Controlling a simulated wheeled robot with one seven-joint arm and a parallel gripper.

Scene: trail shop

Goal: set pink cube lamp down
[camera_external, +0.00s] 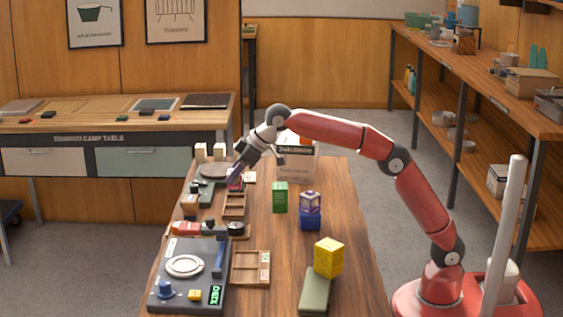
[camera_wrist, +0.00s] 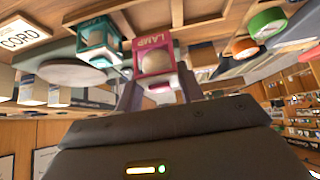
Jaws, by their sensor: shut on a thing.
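The pink cube lamp (camera_wrist: 153,58), marked "LAMP" and with a pale round bulb, sits between the fingers of my gripper (camera_wrist: 160,88) in the wrist view. In the external view the lamp (camera_external: 236,184) is small and partly hidden below my gripper (camera_external: 234,174). It is at the far end of a small wooden tray (camera_external: 234,216) on the left side of the table. I cannot tell whether its base touches anything. A teal cube lamp (camera_wrist: 97,38) stands close beside it in the wrist view.
A green box (camera_external: 280,198) and a purple lantern on a blue block (camera_external: 310,210) stand right of the tray. A white carton (camera_external: 297,165) is behind. A grey device (camera_external: 190,275) and a second wooden tray (camera_external: 250,280) are nearer.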

